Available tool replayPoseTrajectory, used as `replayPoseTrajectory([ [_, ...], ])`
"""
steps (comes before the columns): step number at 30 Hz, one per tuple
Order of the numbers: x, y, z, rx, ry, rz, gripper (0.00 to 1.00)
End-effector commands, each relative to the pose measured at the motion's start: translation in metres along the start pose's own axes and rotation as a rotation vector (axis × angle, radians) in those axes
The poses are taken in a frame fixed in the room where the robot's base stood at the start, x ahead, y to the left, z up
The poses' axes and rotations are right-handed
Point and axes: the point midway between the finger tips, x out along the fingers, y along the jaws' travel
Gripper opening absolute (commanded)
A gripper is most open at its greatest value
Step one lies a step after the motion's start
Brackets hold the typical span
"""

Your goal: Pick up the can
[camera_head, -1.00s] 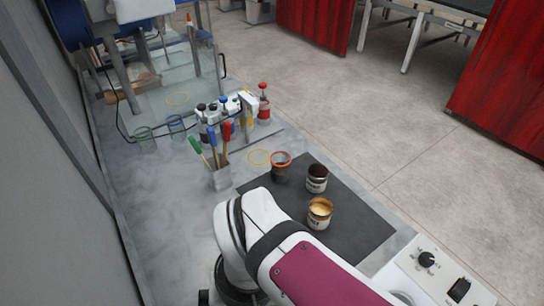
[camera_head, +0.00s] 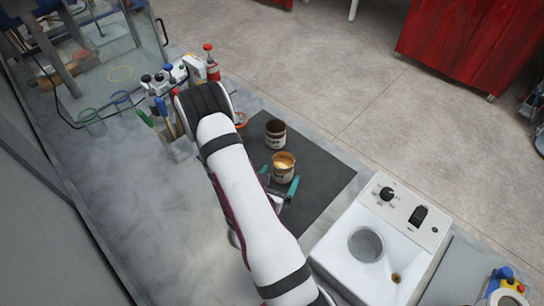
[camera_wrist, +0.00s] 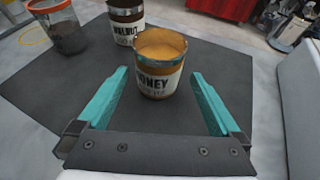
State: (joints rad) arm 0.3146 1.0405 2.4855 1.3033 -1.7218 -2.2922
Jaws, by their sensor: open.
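An open can labelled "HONEY" with a tan filling (camera_wrist: 159,68) stands upright on a dark mat (camera_wrist: 60,100); it also shows in the head view (camera_head: 283,167). My gripper (camera_wrist: 161,88) has teal fingers spread apart, and in the wrist view the can stands between and just beyond their tips. In the head view my gripper (camera_head: 279,182) is low at the can's near side. A second can labelled "WALNUT" (camera_wrist: 127,22) stands behind it; it also shows in the head view (camera_head: 275,134). Any contact between fingers and can cannot be made out.
An orange-rimmed cup (camera_wrist: 65,28) stands at the left back of the mat. A cup of coloured-handled tools (camera_head: 180,150) and several bottles (camera_head: 190,75) stand farther left. A white machine with a round well (camera_head: 367,243) stands at the right. The mat's right part is clear.

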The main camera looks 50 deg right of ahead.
Motion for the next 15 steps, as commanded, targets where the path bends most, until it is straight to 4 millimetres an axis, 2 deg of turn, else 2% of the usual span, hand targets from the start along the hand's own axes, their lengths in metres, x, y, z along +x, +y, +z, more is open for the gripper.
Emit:
replayPoseTrajectory([
  [5, 0.015, 0.001, -0.002, -0.045, -0.011, 0.021, 1.00],
  [12, 0.062, 0.001, -0.001, -0.041, -0.011, 0.020, 1.00],
  [15, 0.073, 0.002, -0.001, -0.043, -0.010, 0.022, 1.00],
])
